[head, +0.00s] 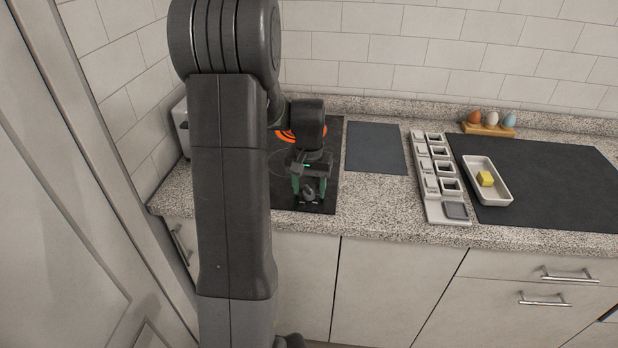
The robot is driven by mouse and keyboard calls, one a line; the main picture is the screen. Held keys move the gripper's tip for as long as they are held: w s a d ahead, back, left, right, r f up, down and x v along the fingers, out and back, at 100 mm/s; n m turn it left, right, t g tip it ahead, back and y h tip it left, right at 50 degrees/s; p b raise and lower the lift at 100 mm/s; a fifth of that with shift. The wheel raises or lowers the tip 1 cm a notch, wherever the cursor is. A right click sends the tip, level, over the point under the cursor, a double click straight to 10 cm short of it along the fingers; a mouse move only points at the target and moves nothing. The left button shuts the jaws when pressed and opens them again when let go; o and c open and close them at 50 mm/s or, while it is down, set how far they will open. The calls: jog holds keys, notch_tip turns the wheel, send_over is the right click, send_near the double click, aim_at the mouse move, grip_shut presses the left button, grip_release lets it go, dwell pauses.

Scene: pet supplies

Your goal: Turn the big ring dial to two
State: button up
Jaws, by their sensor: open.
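A black hob (331,150) is set in the counter, partly hidden behind my arm. A red-orange glowing ring (286,135) shows on its back part, also partly covered by my arm. A small dark grey knob (308,193) stands at the hob's front edge, and it looks like the dial. My gripper (309,190) points down over it with its green-sided fingers apart, one on each side of the knob. I cannot tell whether the fingers touch it. The dial's marks and pointer are too small to read.
Right of the hob lie a dark grey mat (376,147), a light grey tray of square compartments (433,207) and a large black mat (560,185). A white dish (476,170) holds a yellow block (485,179). Several eggs stand on a wooden holder (489,130) by the back wall.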

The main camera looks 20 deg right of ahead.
aim_at(309, 187)
notch_tip(309, 187, up, 14)
jog(key=shift+f, duration=0.15)
jog(key=shift+f, duration=0.15)
dwell(0.5)
notch_tip(309, 187, down, 14)
jog(key=shift+r, duration=0.15)
dwell(0.3)
